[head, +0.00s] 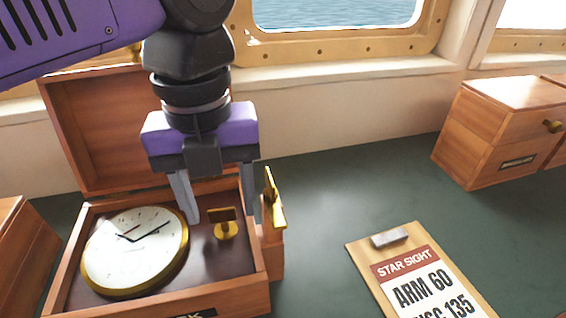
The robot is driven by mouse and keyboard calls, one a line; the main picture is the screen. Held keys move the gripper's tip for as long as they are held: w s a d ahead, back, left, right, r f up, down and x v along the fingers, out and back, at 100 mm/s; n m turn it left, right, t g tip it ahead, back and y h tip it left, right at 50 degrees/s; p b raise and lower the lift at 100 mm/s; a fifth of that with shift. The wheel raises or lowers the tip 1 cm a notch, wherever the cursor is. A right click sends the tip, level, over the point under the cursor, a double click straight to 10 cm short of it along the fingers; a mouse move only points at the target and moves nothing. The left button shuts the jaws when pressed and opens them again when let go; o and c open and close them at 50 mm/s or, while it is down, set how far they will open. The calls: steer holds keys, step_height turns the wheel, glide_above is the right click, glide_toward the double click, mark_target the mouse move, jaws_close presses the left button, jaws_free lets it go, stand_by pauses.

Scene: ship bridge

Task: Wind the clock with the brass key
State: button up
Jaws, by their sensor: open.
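The clock (135,250) has a white dial, dark hands and a brass rim, and lies face up in an open wooden box (60,270). To its right in the box stands a small brass piece (225,230) with a round base and a flat upright tab, like a key. Another upright flat brass piece (274,200) stands at a wooden block on the box's right side. I cannot tell for certain which is the brass key. My gripper (222,216) points down over the box, open, its fingers either side of the first piece in the picture. Its depth and any contact are unclear.
The raised lid (105,130) stands behind my gripper. A clipboard (415,270) reading "STAR SIGHT" lies at the lower right. A wooden cabinet (500,125) stands at the right, and another wooden box (20,250) at the left edge.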

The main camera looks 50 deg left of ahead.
mark_target(221, 209)
steer(key=shift+r, duration=0.1)
step_height(221, 209, up, 8)
steer(key=p, duration=0.5)
steer(key=shift+f, duration=0.2)
stand_by(0.4)
